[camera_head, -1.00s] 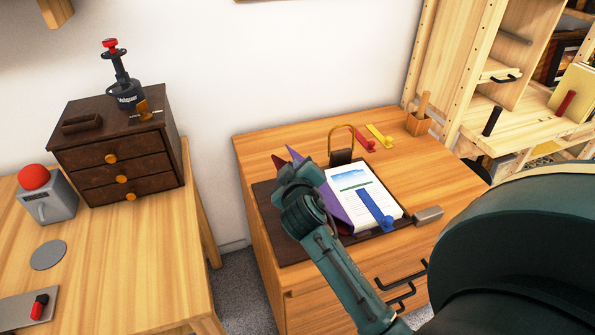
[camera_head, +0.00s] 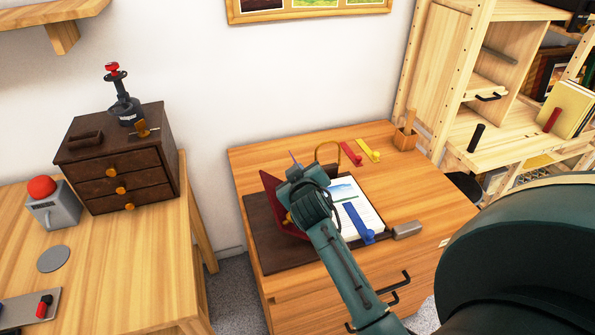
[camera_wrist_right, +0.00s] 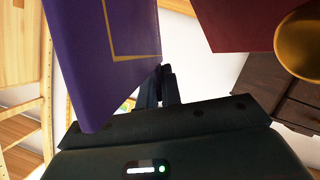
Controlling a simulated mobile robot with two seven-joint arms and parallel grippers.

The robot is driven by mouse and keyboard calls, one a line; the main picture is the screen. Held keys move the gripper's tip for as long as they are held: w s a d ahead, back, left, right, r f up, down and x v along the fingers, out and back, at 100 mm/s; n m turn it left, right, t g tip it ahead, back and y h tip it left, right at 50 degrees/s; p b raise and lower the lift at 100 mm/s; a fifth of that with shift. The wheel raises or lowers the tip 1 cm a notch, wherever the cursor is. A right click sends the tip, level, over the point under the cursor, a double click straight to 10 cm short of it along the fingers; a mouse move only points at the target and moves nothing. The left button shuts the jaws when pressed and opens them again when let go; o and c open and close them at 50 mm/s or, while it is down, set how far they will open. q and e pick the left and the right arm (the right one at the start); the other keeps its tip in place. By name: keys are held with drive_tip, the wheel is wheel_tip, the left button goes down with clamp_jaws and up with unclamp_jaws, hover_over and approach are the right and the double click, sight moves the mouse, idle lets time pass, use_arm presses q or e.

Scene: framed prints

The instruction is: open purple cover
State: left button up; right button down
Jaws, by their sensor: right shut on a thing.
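The purple cover (camera_wrist_right: 100,55), with a gold line frame, fills the upper left of the right wrist view. In the head view it is almost wholly hidden behind my right gripper (camera_head: 292,195). In the wrist view my right gripper's dark fingers (camera_wrist_right: 160,88) are closed at the purple cover's edge. A dark red cover (camera_head: 271,198) stands tilted to the left of the gripper; it also shows in the wrist view (camera_wrist_right: 235,22). White pages (camera_head: 368,212) with a picture lie to the right, under a blue clip-like piece (camera_head: 356,222). My left gripper is not in view.
The book stands on a dark mat (camera_head: 275,257) on a wooden desk (camera_head: 440,195). A gold arch (camera_head: 328,147) stands behind it. A grey block (camera_head: 407,230) lies at its right. Red (camera_head: 351,153) and yellow (camera_head: 369,149) pieces lie near the wall. The desk's right side is mostly clear.

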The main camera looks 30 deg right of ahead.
drive_tip(key=shift+s+d+r+p, duration=0.15)
drive_tip(key=shift+d+r+p, duration=0.25)
drive_tip(key=shift+d, duration=0.3)
drive_tip(key=shift+d+f, duration=0.1)
drive_tip(key=shift+d, duration=0.05)
drive_tip(key=c, duration=1.6)
unclamp_jaws()
drive_tip(key=shift+a, duration=0.2)
